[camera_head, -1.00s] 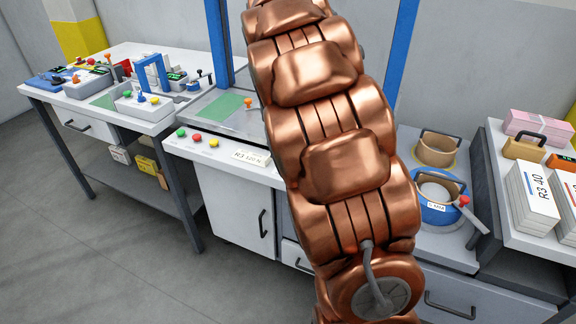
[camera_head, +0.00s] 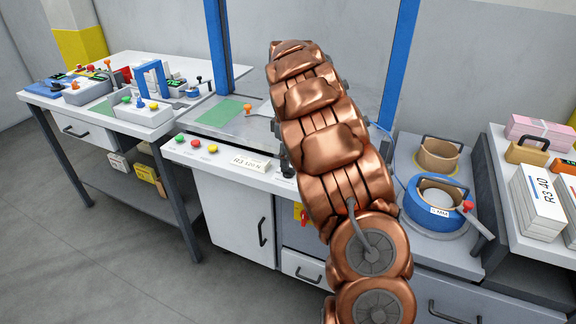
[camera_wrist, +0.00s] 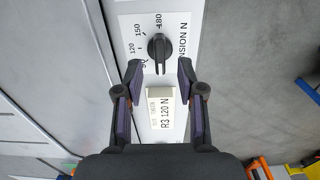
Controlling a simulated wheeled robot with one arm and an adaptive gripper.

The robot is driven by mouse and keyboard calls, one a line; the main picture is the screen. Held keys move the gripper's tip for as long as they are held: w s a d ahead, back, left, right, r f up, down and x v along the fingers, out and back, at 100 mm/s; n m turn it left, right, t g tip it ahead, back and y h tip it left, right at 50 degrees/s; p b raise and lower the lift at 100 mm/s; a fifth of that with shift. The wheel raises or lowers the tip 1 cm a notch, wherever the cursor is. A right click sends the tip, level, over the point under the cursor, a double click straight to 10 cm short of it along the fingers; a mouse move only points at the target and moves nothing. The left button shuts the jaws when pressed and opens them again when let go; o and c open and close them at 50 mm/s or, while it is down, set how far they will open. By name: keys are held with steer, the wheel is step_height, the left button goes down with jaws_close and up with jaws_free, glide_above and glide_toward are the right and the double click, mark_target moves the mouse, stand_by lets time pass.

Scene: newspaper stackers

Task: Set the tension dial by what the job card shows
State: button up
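The tension dial is a black knob (camera_wrist: 160,52) on a white panel in the wrist view, with 90, 120, 150 and 180 printed around its left and upper side. Its long grip lies upright in the picture, upper end towards 180; the exact pointer mark is too small to read. The job card (camera_wrist: 160,112) below the knob reads R3 120 N; the head view shows it on the console front (camera_head: 250,162). My gripper (camera_wrist: 160,68) is open, its fingertips either side of the knob's lower end, apparently without contact. In the head view my arm hides the gripper.
Green, red and yellow buttons (camera_head: 196,146) sit left of the card on the console. Blue posts (camera_head: 218,45) rise behind. A blue strap reel (camera_head: 432,220) stands to the right, paper stacks (camera_head: 540,200) beyond it. Open floor (camera_head: 110,270) lies front left.

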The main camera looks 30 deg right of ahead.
mark_target(288, 171)
steer(key=shift+f, duration=1.75)
steer(key=shift+c, duration=0.3)
jaws_close()
